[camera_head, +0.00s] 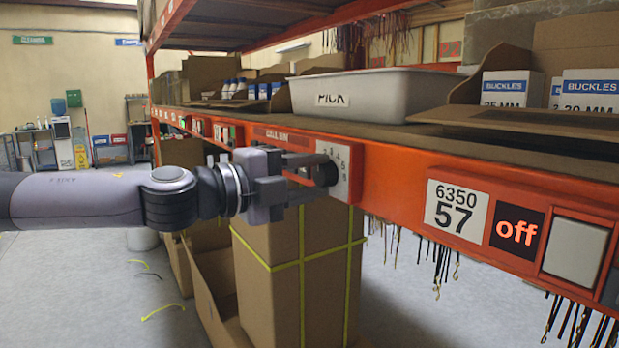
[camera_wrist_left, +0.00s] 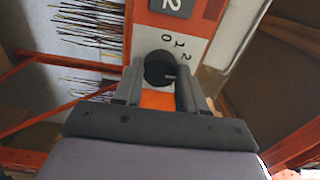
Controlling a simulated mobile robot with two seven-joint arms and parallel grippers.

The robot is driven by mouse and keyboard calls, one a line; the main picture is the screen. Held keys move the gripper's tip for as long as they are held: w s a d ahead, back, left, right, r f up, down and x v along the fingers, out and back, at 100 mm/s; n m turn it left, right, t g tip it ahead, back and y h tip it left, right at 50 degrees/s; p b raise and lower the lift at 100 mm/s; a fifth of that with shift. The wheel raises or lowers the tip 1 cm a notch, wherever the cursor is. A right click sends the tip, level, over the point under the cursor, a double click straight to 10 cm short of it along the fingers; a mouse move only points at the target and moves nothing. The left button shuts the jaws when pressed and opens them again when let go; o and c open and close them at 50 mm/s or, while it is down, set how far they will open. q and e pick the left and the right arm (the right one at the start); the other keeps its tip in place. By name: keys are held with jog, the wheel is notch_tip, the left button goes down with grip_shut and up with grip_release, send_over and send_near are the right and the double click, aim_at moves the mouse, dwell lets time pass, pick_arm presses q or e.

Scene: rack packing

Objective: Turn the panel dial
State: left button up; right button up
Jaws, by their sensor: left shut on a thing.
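The panel dial is a dark round knob (camera_head: 326,174) on a white plate with printed numbers (camera_head: 344,160), fixed to the orange rack beam. My left gripper (camera_head: 318,172) reaches in from the left and is shut on the knob. In the left wrist view the black dial (camera_wrist_left: 160,69) with a pale pointer mark sits between the fingers of the left gripper (camera_wrist_left: 157,88). The fingers partly hide the knob's sides. My right gripper is not in either view.
The orange beam (camera_head: 400,176) carries a "6350 57" label (camera_head: 456,208), a display reading "off" (camera_head: 517,230) and a pale square button (camera_head: 575,249). A grey PICK tote (camera_head: 375,92) stands on the shelf above. A strapped cardboard box (camera_head: 270,270) stands below the beam. Straps hang underneath.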

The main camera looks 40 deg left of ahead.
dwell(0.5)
pick_arm(q)
jog(key=o, duration=1.1)
jog(key=shift+s, duration=0.1)
jog(key=shift+v, duration=1.15)
jog(key=shift+s+a, duration=0.1)
jog(key=shift+s, duration=0.1)
jog(key=shift+b+v, duration=1.05)
jog(key=shift+v, duration=1.05)
